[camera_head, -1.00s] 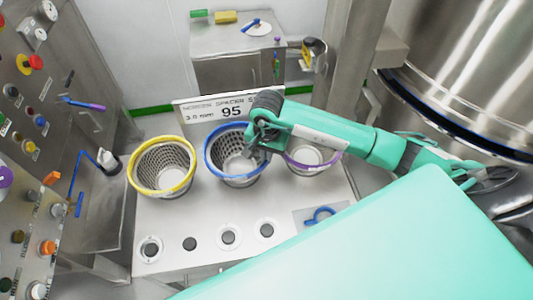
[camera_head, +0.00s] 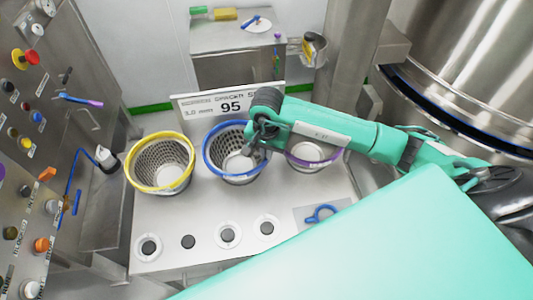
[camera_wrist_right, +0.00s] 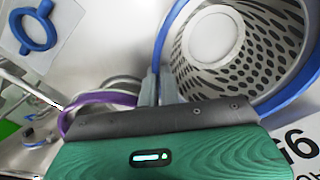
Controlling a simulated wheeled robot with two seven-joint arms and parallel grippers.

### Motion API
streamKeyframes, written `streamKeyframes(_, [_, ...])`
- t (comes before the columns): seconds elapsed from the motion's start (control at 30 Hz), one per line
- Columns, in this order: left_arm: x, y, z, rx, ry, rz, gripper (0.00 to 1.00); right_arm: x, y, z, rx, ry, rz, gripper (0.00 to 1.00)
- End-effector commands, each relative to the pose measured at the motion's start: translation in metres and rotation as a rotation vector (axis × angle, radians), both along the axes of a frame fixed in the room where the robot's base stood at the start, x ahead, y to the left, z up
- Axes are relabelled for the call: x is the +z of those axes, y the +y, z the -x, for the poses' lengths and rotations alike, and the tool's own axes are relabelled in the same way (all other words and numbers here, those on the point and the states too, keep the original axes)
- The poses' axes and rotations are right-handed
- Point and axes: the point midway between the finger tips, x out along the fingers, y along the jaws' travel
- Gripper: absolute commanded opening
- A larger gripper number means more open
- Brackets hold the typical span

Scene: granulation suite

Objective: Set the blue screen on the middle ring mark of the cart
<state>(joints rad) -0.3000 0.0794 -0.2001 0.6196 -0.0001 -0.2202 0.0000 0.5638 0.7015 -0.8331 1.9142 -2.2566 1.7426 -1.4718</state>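The blue screen (camera_head: 210,165), a perforated metal basket with a blue rim, stands upright on the steel surface (camera_head: 205,205), between the yellow-rimmed screen (camera_head: 160,163) and the purple-rimmed screen (camera_head: 310,164). My right gripper (camera_head: 258,152) is at its right rim. In the right wrist view, the fingers (camera_wrist_right: 160,90) are close together on either side of the blue rim (camera_wrist_right: 163,45) and look closed on it. The basket's perforated wall (camera_wrist_right: 262,45) fills the upper right there. No bare ring mark can be made out clearly under the baskets. My left gripper is out of view.
Several round white and dark pieces (camera_head: 228,236) line the front edge, with a blue ring handle (camera_head: 320,213) at their right. A control panel (camera_head: 30,150) is left, a large steel vessel (camera_head: 470,60) right.

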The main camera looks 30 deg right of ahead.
Motion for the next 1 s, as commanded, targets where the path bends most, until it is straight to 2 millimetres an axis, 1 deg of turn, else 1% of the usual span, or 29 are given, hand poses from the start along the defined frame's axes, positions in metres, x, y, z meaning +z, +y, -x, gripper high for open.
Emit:
streamKeyframes(0.13, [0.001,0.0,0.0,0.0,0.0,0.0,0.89,0.001,0.0,0.0,0.0,-0.001,-0.001,0.0])
streamKeyframes(0.27, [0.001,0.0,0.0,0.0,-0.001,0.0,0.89,0.001,0.0,0.0,0.0,-0.001,-0.001,0.25])
streamKeyframes(0.3, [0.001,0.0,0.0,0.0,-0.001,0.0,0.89,0.001,0.0,0.0,0.0,-0.001,-0.001,0.29])
streamKeyframes(0.57, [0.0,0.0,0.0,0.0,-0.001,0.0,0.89,0.0,0.0,0.0,0.0,0.001,0.001,0.29])
streamKeyframes(0.67, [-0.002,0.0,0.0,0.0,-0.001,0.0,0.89,0.004,0.0,-0.001,0.001,-0.001,-0.001,0.29])
streamKeyframes(0.77, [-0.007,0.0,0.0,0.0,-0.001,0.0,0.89,0.015,0.0,-0.001,0.002,-0.004,0.0,0.29])
streamKeyframes(0.83, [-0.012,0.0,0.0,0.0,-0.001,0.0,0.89,0.027,-0.001,-0.001,0.001,-0.006,0.001,0.29])
streamKeyframes(1.0, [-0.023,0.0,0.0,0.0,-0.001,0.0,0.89,0.063,0.0,-0.001,0.002,-0.007,0.0,0.29])
